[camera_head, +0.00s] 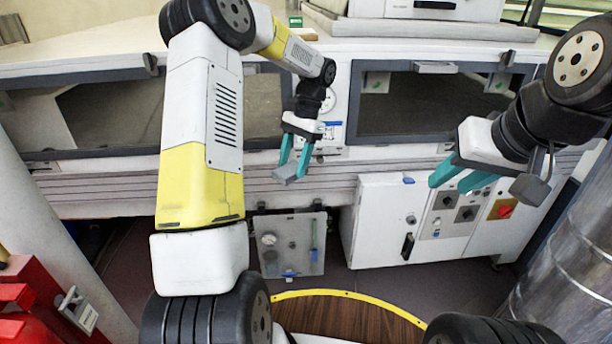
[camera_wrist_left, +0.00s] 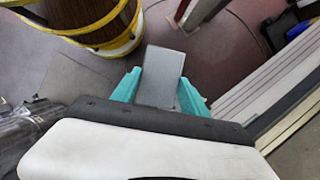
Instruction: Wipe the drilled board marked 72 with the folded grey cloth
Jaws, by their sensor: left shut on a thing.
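My left gripper (camera_head: 292,175) is shut on a small flat grey piece, the folded grey cloth (camera_head: 286,174), held between its teal fingertips in front of the long bench. In the left wrist view the cloth (camera_wrist_left: 161,77) is a smooth grey rectangle sticking out past the left gripper's fingers (camera_wrist_left: 158,92). My right gripper (camera_head: 452,183) is open and empty, with its teal fingers apart, in front of the control cabinet. I cannot make out a drilled board marked 72 in either view.
The curing tunnel has two dark windows (camera_head: 430,100) along its front. Below stand a white control cabinet (camera_head: 378,225) with knobs and a red switch, and a grey panel (camera_head: 292,258) with valves. Red equipment (camera_head: 35,295) stands at lower left, and a metal duct (camera_head: 565,250) at right.

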